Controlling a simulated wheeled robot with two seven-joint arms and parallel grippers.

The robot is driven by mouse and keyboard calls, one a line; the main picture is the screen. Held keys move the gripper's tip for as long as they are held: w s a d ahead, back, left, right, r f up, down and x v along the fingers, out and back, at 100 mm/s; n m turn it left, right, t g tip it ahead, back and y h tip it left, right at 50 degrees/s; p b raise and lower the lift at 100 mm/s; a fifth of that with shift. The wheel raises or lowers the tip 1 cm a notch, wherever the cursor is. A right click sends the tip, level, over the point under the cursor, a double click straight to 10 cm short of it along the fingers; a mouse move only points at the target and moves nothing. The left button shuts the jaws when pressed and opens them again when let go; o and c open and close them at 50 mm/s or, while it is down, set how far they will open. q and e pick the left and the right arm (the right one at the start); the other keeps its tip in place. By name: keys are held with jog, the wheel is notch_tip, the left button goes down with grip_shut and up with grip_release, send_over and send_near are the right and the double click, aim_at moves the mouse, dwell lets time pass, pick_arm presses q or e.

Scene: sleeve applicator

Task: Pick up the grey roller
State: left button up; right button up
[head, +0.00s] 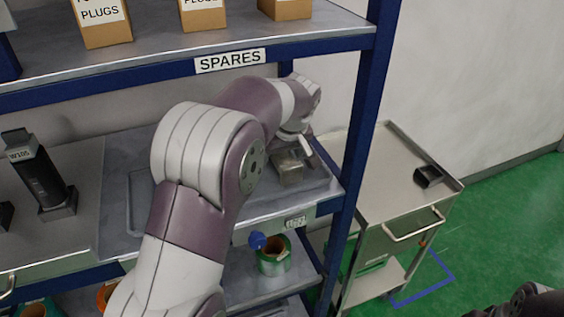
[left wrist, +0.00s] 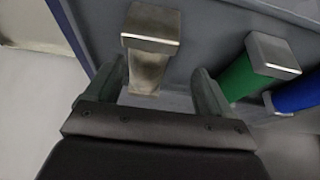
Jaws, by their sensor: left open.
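The grey roller (left wrist: 147,72) shows in the left wrist view as a pale grey body with a square metal end block (left wrist: 152,27). My left gripper (left wrist: 160,68) is open, with one finger on each side of the roller in the picture. Gaps show on both sides, and I cannot tell how deep the roller sits between the fingers. In the head view my left arm reaches over the middle shelf, and its gripper (head: 297,148) is over a metal block (head: 288,168). The arm hides much of that shelf.
Green (left wrist: 237,76) and blue (left wrist: 297,94) rollers stand to the right in the left wrist view. The SPARES shelf (head: 150,72) is above my arm, beside a blue upright (head: 362,120). A metal trolley (head: 385,170) stands right. Dark parts, probably my right arm, show at bottom right.

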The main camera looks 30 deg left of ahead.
aim_at(284, 154)
pick_arm(q)
jog(key=w+f, duration=0.1)
jog(key=w+a+f, duration=0.1)
jog(key=w+f, duration=0.1)
jog(key=shift+w+a+f, duration=0.15)
jog(key=shift+a, duration=0.05)
jog(key=shift+w+d, duration=0.1)
jog(key=shift+w, duration=0.1)
jog(key=shift+s+d+r, duration=0.25)
jog(key=shift+s+r, duration=0.2)
jog(key=shift+s, duration=0.25)
jog(key=c, duration=1)
jog(key=shift+w+f, duration=0.1)
jog(key=c, duration=0.4)
pick_arm(e)
jog(key=shift+w+a+f, duration=0.1)
jog(key=shift+w, duration=0.9)
